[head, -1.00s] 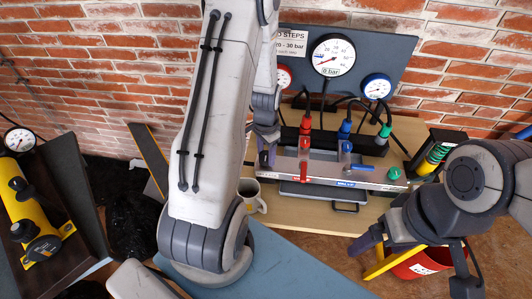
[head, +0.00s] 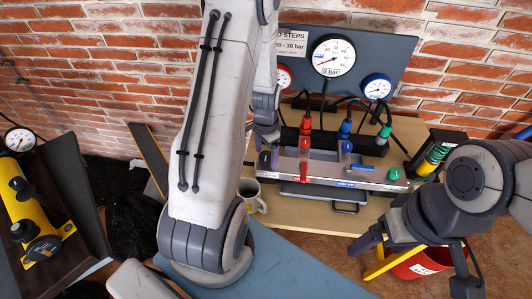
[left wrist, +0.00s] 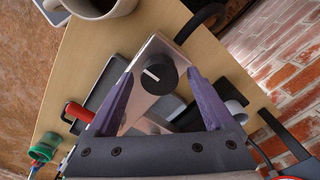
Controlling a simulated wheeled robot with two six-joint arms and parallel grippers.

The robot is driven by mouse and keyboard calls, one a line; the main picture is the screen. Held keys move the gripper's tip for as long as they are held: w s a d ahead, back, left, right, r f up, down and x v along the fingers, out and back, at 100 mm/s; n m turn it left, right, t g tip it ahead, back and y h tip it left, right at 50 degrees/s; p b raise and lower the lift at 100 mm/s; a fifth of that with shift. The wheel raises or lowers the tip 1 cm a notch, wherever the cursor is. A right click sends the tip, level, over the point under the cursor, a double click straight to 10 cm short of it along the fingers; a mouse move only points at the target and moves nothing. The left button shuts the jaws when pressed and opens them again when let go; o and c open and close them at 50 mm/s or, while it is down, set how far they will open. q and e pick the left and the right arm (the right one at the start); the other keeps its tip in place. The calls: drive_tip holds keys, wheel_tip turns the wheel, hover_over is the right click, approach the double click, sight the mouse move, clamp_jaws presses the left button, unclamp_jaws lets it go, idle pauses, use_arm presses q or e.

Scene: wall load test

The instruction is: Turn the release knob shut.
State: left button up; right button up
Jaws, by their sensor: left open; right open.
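The release knob (left wrist: 159,75), black with a white pointer line, sits on the end of the silver valve panel (left wrist: 153,52) in the left wrist view. My left gripper (left wrist: 161,73) is open, its purple fingers on either side of the knob; I cannot tell whether they touch it. In the head view the left gripper (head: 268,158) is at the panel's left end (head: 325,173), and I cannot make out the knob there. My right gripper (head: 363,243) is open and empty, low in front of the bench at the right.
A large gauge (head: 332,55) reads near zero. A red bucket (head: 418,265) is below the right arm.

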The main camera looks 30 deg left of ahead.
sight(266, 155)
use_arm(q)
wheel_tip(266, 155, up, 10)
drive_tip(key=shift+r+b, duration=0.2)
drive_tip(key=shift+b, duration=0.15)
idle(0.4)
